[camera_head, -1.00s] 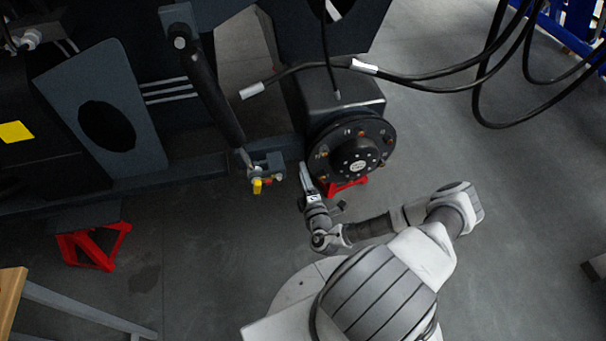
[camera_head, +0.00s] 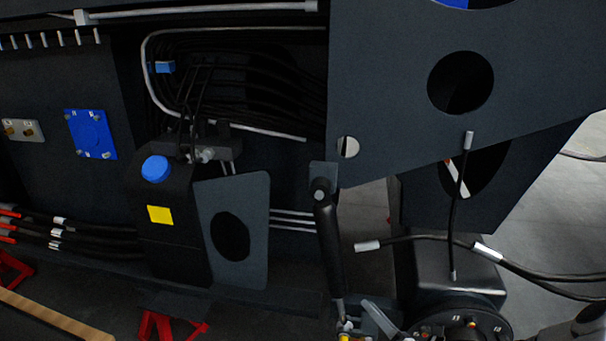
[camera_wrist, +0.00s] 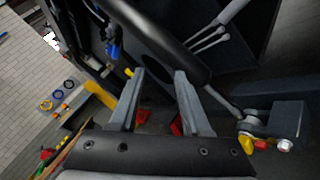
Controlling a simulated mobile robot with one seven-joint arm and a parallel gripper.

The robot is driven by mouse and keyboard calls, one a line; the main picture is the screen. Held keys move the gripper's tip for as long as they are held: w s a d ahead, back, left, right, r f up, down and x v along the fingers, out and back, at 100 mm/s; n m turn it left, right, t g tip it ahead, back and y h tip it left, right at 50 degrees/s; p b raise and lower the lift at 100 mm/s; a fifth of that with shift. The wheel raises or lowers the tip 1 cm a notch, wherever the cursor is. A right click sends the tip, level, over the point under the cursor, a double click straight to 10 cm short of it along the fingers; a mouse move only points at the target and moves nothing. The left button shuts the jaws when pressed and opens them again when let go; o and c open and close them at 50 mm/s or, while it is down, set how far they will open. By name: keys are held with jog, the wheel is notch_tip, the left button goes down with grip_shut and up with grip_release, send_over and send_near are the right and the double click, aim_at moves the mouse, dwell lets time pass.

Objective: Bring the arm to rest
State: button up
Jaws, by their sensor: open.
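In the wrist view my gripper (camera_wrist: 160,78) is open, with its two grey fingers apart and nothing between them. The black cylinder (camera_wrist: 158,38) of the chassis crosses just beyond the fingertips; any contact cannot be told. The cylinder's rod end and a grey block (camera_wrist: 288,122) with yellow and red caps lie to the right of the fingers.
The dark chassis (camera_head: 440,130) fills most of the head view, with the cylinder (camera_head: 328,245) hanging in front. Red stands (camera_head: 160,325) and a wooden edge (camera_head: 45,315) are at lower left.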

jog(key=s+a+r+n+g+p, duration=0.2)
jog(key=s+a+r+n+g, duration=0.3)
jog(key=r+n+g, duration=0.55)
jog(key=s+a+r+n+g+p, duration=0.2)
jog(key=s+a+r+n+g, duration=0.4)
jog(key=n, duration=0.7)
jog(key=s+d+r+n+t+h+p, duration=0.2)
jog(key=s+r+n+h, duration=0.3)
jog(key=r+n, duration=0.3)
jog(key=s+d+r+n+t+h+p, duration=0.2)
jog(key=s+d+r+n+t+h, duration=0.2)
jog(key=r, duration=1.1)
jog(key=s+d+n+h, duration=0.1)
jog(key=s+n+h, duration=0.1)
jog(key=s+n, duration=0.1)
jog(key=shift+s+n, duration=0.35)
jog(key=shift+s, duration=0.1)
jog(key=shift+w+d, duration=0.1)
jog(key=shift+d, duration=0.05)
